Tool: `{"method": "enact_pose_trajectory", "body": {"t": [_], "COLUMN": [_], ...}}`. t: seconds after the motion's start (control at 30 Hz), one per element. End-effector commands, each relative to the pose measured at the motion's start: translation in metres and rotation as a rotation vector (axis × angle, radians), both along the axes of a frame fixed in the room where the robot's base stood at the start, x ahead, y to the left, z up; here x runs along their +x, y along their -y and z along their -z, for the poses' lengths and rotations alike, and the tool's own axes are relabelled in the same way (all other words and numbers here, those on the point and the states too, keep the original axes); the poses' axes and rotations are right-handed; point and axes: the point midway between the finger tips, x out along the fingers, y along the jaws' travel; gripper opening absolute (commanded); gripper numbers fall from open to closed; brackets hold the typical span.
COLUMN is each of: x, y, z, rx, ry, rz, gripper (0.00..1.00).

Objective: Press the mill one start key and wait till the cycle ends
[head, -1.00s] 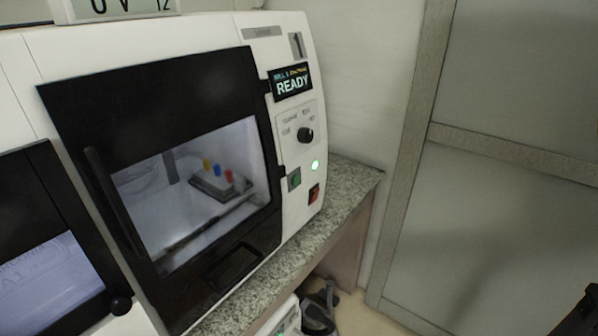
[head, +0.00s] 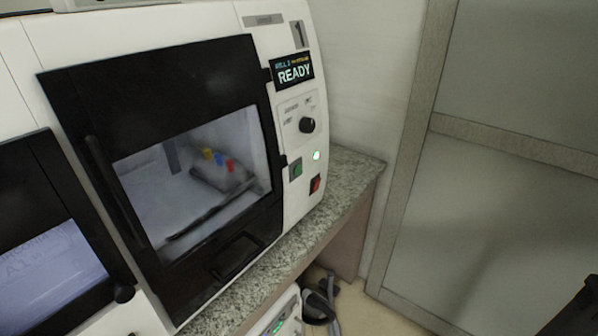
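The mill (head: 295,215), white with a black door (head: 150,90), stands on a granite counter, and its door is closed. A "1" shows at the top of its panel. Its display (head: 292,70) reads READY. Below are a black knob (head: 307,125), a lit green lamp (head: 316,155), a green key (head: 296,168) and a red switch (head: 315,184). A dark shape at the lower right edge may be part of my arm; my gripper's fingers are not in view.
The granite counter (head: 352,172) runs along the mill's front and right side. A grey hose (head: 322,302) lies below the counter. A frosted panel door (head: 500,220) stands at the right.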

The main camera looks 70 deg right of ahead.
Motion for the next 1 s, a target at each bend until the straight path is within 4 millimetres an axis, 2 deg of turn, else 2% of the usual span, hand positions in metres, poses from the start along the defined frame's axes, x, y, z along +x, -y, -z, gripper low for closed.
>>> {"method": "enact_pose_trajectory", "body": {"t": [0.03, 0.27, 1.0], "x": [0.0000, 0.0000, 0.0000], "y": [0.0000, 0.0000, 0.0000], "z": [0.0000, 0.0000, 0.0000], "rx": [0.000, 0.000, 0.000], "ry": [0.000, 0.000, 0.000], "rz": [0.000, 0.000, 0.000], "gripper": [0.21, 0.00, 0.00]}}
